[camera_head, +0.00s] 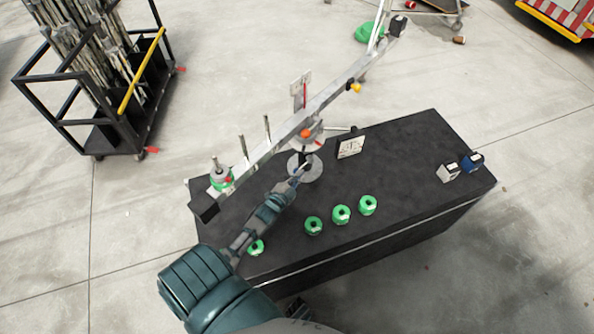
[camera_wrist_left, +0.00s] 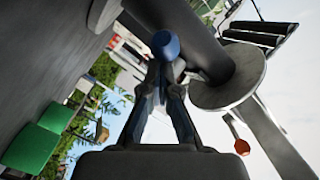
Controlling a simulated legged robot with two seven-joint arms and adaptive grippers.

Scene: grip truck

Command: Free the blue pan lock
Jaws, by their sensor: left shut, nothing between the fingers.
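The blue pan lock (camera_wrist_left: 165,45) shows as a rounded blue knob in the left wrist view, beside a dark grey post (camera_wrist_left: 192,35) with a round grey disc (camera_wrist_left: 228,88). My left gripper (camera_wrist_left: 164,68) is shut with its fingertips right at the knob and nothing between them; I cannot tell whether they touch it. In the head view my left gripper (camera_head: 297,177) reaches in at the foot of the balance beam's stand, over the round grey base plate (camera_head: 313,169). The lock is too small or hidden to make out there. My right gripper is not in view.
The long grey balance beam (camera_head: 325,97) slants above the black table (camera_head: 420,150). An orange knob (camera_head: 305,133) sits at its pivot. Several green weights (camera_head: 341,214) line the near edge. Two small blocks (camera_head: 448,173) stand at the right. A cart (camera_head: 110,130) is at the left.

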